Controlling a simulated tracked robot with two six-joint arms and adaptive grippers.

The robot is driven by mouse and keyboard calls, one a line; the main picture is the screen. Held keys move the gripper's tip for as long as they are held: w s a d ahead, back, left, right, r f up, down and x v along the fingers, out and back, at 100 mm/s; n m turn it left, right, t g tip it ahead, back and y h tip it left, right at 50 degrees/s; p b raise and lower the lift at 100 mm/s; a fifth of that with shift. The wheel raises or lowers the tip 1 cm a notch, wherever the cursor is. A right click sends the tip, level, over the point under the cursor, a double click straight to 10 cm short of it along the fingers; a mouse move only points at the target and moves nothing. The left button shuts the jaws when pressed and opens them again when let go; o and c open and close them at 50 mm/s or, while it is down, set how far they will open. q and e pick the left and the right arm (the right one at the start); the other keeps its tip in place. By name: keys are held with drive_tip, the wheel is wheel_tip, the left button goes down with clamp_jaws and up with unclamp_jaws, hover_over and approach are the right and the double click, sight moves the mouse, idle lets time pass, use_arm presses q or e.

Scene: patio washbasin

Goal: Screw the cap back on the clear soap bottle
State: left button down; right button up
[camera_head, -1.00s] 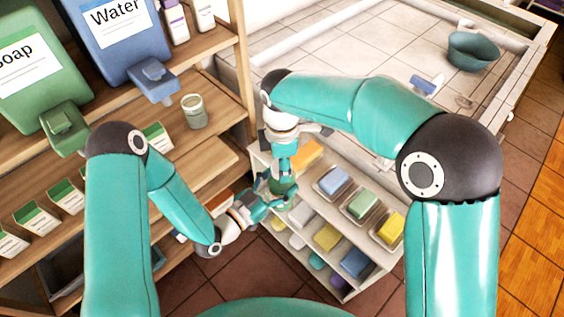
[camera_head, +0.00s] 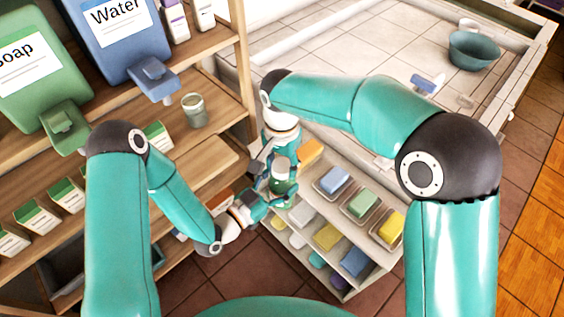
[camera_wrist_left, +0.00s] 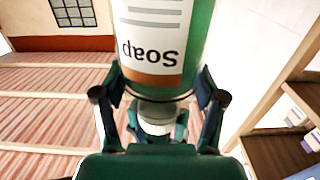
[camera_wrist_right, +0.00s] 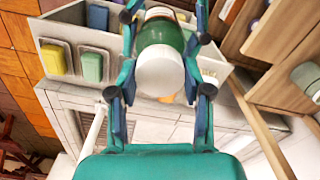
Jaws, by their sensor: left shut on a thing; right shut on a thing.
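The soap bottle (camera_wrist_left: 165,40), with green contents and a Soap label, stands between the fingers of my left gripper (camera_head: 274,198). The label reads upside down in the left wrist view. The white cap (camera_wrist_right: 160,74) sits at the neck end of the bottle; I cannot tell how tightly it is seated. My right gripper (camera_head: 283,163) comes down from above and is shut on the cap, with its fingers on either side. The cap also shows in the left wrist view (camera_wrist_left: 158,113), partly hidden by gripper parts.
A white rack of sponges and soaps (camera_head: 322,215) stands just right of and below the grippers. Wooden shelves with a green soap dispenser (camera_head: 38,70), a blue water dispenser (camera_head: 120,45) and a small jar (camera_head: 194,111) stand at left. A tiled basin (camera_head: 370,45) lies behind.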

drive_tip(key=m, duration=0.7)
drive_tip(key=shift+w, duration=0.2)
drive_tip(key=m, duration=0.5)
drive_tip(key=o, duration=1.3)
drive_tip(key=shift+s, duration=0.1)
drive_tip(key=shift+r, duration=2.25)
drive_tip(key=shift+c, duration=0.4)
